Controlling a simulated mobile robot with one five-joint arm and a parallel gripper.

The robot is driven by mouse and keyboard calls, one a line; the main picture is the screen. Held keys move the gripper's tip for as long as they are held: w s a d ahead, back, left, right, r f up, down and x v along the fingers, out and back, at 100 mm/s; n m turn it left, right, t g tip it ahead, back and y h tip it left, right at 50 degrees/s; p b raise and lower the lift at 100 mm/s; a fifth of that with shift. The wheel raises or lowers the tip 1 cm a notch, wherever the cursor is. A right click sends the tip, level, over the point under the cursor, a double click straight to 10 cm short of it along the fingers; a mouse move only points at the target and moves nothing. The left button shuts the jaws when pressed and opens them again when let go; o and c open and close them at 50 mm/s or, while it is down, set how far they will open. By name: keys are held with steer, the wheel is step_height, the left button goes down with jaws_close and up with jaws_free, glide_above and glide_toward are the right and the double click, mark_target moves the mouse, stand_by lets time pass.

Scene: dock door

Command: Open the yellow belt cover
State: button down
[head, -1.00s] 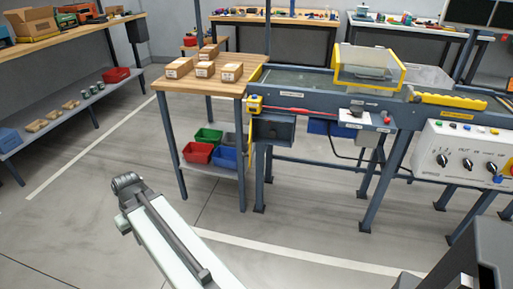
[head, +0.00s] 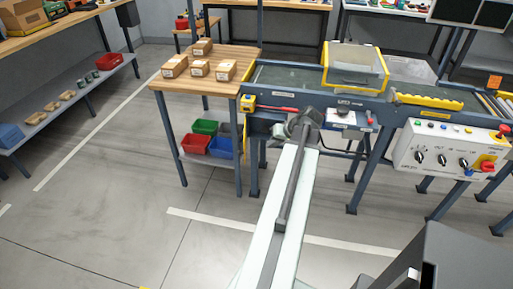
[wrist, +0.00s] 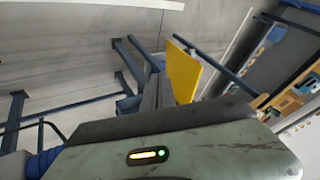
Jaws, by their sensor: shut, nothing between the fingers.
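The belt cover (head: 355,66) is a see-through box with a yellow frame, on the conveyor at the upper middle of the head view. It looks lowered over the belt. My arm reaches forward toward the front of the conveyor in the head view, left of and below the cover. Its far end hides whatever lies beyond it, so my gripper does not show clearly there. In the wrist view my gripper (wrist: 157,92) shows as a dark, narrow shape, shut and empty. A yellow panel (wrist: 183,73) stands beyond it; I cannot tell whether it touches.
A wooden table (head: 193,87) with several cartons adjoins the conveyor's left end, with coloured bins below. A white control box (head: 450,150) hangs at the right. A yellow serrated guard (head: 428,101) lies right of the cover. The floor at left front is clear.

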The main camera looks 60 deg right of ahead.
steer(key=w+a+f+b, duration=0.1)
steer(key=w+f+b, duration=0.6)
steer(key=w, duration=0.2)
steer(key=shift+w+f, duration=0.15)
steer(key=shift+f, duration=0.2)
steer(key=shift+a, duration=0.1)
